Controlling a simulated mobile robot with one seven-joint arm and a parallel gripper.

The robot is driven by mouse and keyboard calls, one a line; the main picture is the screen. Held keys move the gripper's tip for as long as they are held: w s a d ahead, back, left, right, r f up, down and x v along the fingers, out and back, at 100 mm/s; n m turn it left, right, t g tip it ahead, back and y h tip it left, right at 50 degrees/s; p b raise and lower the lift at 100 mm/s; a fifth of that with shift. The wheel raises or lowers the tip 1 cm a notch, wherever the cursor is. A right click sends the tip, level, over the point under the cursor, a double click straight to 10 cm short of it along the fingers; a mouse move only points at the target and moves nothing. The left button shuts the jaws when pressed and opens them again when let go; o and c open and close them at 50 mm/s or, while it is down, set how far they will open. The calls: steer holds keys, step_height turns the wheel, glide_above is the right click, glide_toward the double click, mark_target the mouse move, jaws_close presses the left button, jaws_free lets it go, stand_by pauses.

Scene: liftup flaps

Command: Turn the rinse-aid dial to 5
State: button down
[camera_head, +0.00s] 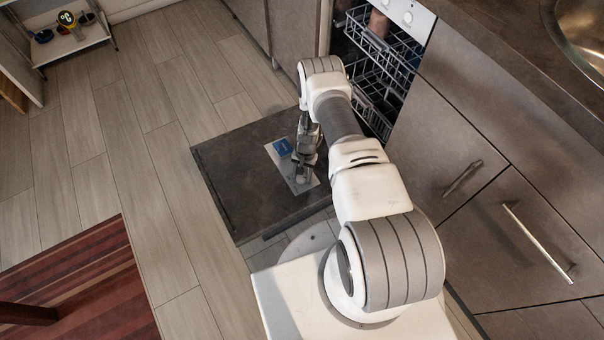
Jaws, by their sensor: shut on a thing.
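The dishwasher door (232,172) lies folded down flat, its dark inner face up. A light dispenser panel (277,158) with a blue part (283,147) sits on the door. My gripper (302,175) points down over the lower right part of this panel. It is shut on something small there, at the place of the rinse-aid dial. The gripper hides the dial, so its numbers and setting cannot be read.
Dishwasher racks (378,50) stand inside the open machine behind my arm. Drawers with bar handles (538,243) and a counter with a sink (585,40) are on the right. The wooden floor (110,150) left of the door is clear.

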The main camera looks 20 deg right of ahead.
steer(key=shift+m, duration=1)
steer(key=shift+c, duration=1.5)
jaws_free()
step_height(320, 180, up, 17)
steer(key=d+p, duration=0.2)
steer(key=p, duration=0.4)
steer(key=shift+w, duration=0.45)
steer(key=shift+r, duration=0.15)
